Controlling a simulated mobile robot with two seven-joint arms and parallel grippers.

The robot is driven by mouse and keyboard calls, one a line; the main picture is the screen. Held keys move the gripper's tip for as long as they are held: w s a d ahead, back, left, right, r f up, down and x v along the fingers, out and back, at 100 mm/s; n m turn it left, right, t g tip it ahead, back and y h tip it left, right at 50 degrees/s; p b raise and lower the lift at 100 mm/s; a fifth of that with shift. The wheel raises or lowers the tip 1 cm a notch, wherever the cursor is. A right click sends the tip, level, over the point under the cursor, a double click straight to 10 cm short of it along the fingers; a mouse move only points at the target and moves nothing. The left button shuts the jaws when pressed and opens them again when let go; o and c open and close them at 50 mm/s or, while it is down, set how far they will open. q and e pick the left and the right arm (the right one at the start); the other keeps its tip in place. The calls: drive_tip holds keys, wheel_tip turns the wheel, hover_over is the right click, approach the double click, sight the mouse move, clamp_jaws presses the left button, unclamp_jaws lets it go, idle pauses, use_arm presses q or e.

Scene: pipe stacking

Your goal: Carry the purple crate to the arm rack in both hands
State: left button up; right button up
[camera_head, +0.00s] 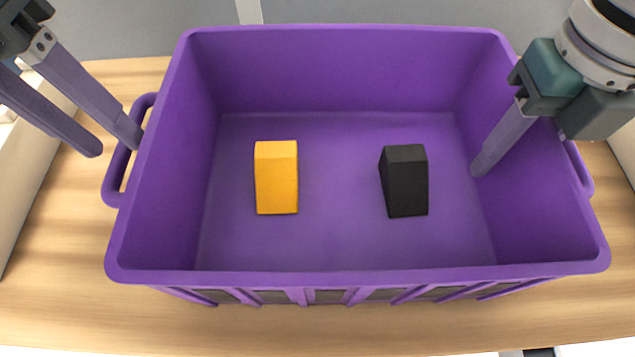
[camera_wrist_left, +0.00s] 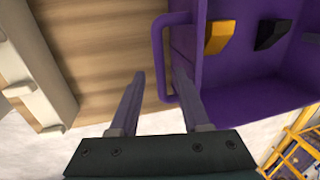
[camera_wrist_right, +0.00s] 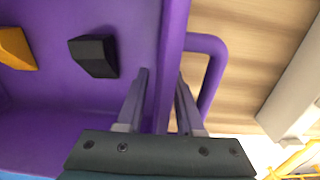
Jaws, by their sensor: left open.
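The purple crate (camera_head: 330,275) stands upright on a wooden surface, with a loop handle at each short end. My left gripper (camera_head: 116,143) is open and empty at the left handle (camera_head: 112,185). In the left wrist view its fingers (camera_wrist_left: 158,75) are apart, one on each side of the handle bar. My right gripper (camera_wrist_right: 162,75) is open with its fingers on either side of the crate's right wall (camera_wrist_right: 170,50). One finger is inside the crate; the other is outside, beside the right handle (camera_wrist_right: 218,70). In the head view the outer finger is hidden.
A yellow block (camera_head: 276,180) and a black block (camera_head: 405,182) stand apart on the crate floor. The wooden surface (camera_head: 60,265) is clear around the crate. A pale raised edge (camera_head: 25,170) runs along its left side, and another (camera_wrist_right: 295,90) shows beyond the right handle.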

drive_tip(key=shift+r, duration=0.25)
wheel_tip(320, 180, up, 12)
drive_tip(key=shift+f, duration=0.25)
use_arm(q)
drive_tip(key=r, duration=0.2)
drive_tip(key=a+r, duration=0.1)
drive_tip(key=r, duration=0.2)
drive_tip(key=shift+r, duration=0.25)
